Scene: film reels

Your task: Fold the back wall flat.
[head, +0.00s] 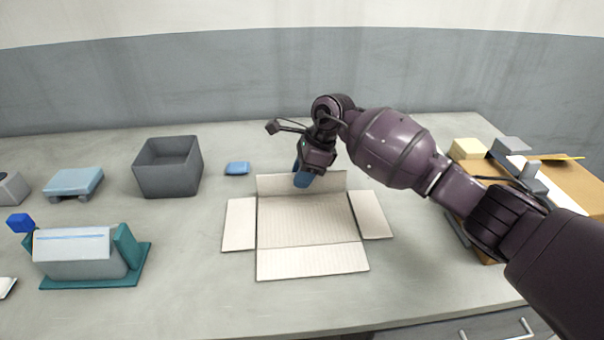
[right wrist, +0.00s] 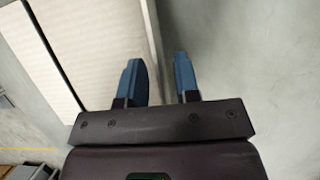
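A flattened cardboard box (head: 305,220) lies on the table with its left, right and front walls spread flat. Its back wall (head: 331,182) stands up at the far edge, seemingly leaning back a little. My left gripper is not in view.
A grey open bin (head: 168,167) and a small blue block (head: 237,168) stand to the left. A teal stand (head: 135,255) with a grey piece is at the front left. A brown carton (head: 570,185) with items is at the right. The table behind the box is clear.

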